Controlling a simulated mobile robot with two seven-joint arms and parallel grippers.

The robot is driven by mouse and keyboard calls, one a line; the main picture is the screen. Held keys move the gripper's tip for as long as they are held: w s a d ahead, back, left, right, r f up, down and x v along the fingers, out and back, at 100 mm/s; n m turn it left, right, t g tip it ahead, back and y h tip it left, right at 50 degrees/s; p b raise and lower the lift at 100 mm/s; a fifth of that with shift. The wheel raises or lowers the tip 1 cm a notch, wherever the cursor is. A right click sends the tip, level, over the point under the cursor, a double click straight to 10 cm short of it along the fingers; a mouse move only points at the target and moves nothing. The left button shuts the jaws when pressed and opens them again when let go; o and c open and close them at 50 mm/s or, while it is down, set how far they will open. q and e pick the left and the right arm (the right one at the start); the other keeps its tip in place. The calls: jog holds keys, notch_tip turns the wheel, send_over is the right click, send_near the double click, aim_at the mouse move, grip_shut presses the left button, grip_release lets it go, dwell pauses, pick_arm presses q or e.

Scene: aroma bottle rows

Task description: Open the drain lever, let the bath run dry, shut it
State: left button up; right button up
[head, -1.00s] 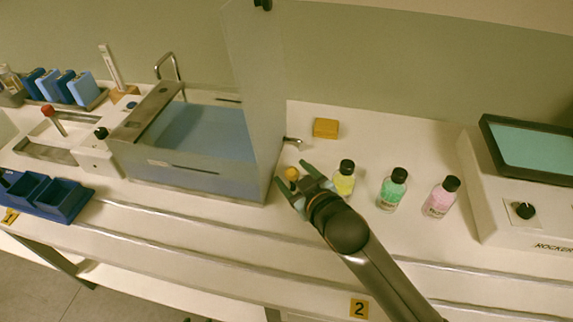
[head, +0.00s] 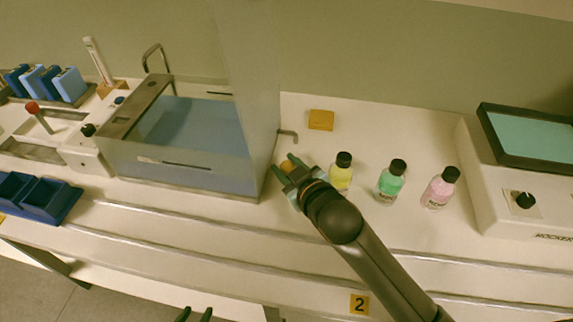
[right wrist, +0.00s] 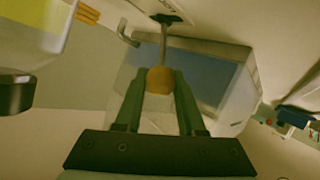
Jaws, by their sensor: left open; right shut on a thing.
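The water bath (head: 132,168) is a clear-walled tank at the left centre of the head view. Blue water stands in it. A tall translucent panel (head: 245,60) rises at its right end. The drain lever's orange knob (head: 286,166) is beside the bath's lower right corner. In the right wrist view the knob (right wrist: 160,80) sits between the fingertips, on a thin rod (right wrist: 163,45) running to a dark mount. My right gripper (head: 284,165) is shut on this knob. My left gripper (head: 195,314) shows only as two dark, parted fingertips at the bottom edge, empty.
Yellow (head: 341,172), green (head: 390,184) and pink (head: 439,190) capped bottles stand right of my right gripper. A yellow block (head: 321,120) lies behind them. A bent spout (head: 288,135) is near the panel. A screened device (head: 500,190) stands at right, a blue bin (head: 40,198) at left.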

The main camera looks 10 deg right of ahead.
grip_shut()
dwell(0.8)
